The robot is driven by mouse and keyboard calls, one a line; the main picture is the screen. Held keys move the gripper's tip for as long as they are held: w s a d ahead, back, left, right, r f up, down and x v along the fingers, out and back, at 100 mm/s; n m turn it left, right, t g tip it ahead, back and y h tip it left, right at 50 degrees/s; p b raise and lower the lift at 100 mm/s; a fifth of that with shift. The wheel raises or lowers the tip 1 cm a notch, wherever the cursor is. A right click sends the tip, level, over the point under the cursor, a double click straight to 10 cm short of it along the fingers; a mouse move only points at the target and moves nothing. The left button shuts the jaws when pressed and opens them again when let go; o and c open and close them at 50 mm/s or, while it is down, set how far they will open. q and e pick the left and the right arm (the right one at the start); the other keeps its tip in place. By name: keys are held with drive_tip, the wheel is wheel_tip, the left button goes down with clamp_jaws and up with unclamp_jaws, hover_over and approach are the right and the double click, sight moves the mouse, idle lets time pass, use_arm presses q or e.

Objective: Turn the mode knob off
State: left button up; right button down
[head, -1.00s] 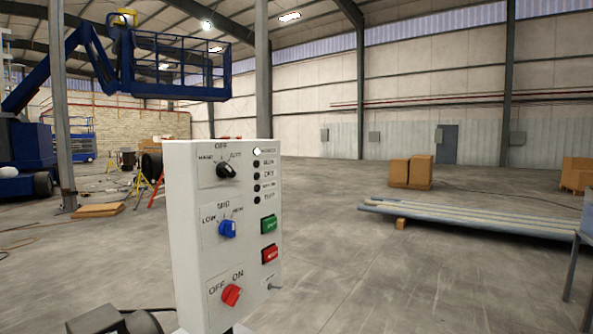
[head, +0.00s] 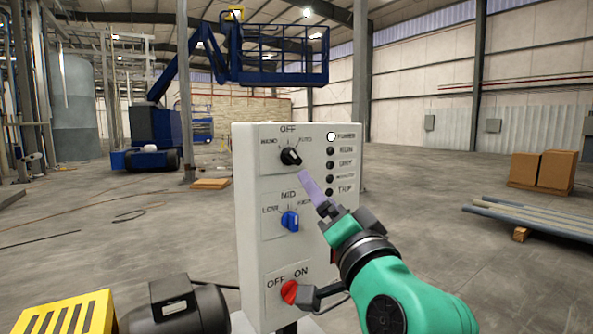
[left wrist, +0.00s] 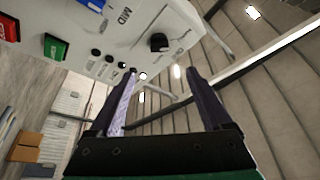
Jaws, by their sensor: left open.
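The mode knob (head: 290,156) is the black knob at the top of the white control panel (head: 253,235), below the labels HAND, OFF and AUTO. Its grip looks tilted from upper left to lower right; I cannot read its pointer for certain. In the left wrist view the knob (left wrist: 158,42) lies beyond the fingertips, between their lines. My left gripper (head: 318,192) is open and empty, just right of and below the knob, apart from it. Its two fingers show in the left wrist view (left wrist: 160,75). My right gripper is not in view.
Below are a blue LOW/MID/HIGH knob (head: 290,221) and a red OFF/ON knob (head: 290,291). Indicator lamps (head: 331,165) run beside the mode knob. A motor (head: 178,305) and yellow grating (head: 68,315) stand at lower left.

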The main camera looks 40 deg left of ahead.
sight(295, 158)
use_arm(q)
drive_tip(key=p+x, duration=0.5)
drive_tip(key=x, duration=0.9)
drive_tip(key=shift+a, duration=0.1)
drive_tip(key=shift+w+a, duration=0.2)
clamp_jaws()
drive_tip(key=shift+r+m+h+p, duration=0.15)
drive_tip(key=shift+m+h+p, duration=0.25)
drive_tip(key=shift+m+p, duration=0.55)
drive_tip(key=m+h+p, duration=0.1)
drive_tip(key=m+p, duration=0.2)
drive_tip(key=p, duration=0.2)
drive_tip(key=m+h+p, duration=0.1)
drive_tip(key=m+p, duration=0.2)
drive_tip(key=p, duration=0.2)
drive_tip(key=shift+s+r+m+h+p, duration=0.1)
drive_tip(key=shift+r+m+h+p, duration=0.2)
drive_tip(key=shift+m+h, duration=0.1)
drive_tip(key=shift+f+m+p, duration=0.3)
drive_tip(key=shift+m+p, duration=0.25)
drive_tip(key=shift+p, duration=0.3)
unclamp_jaws()
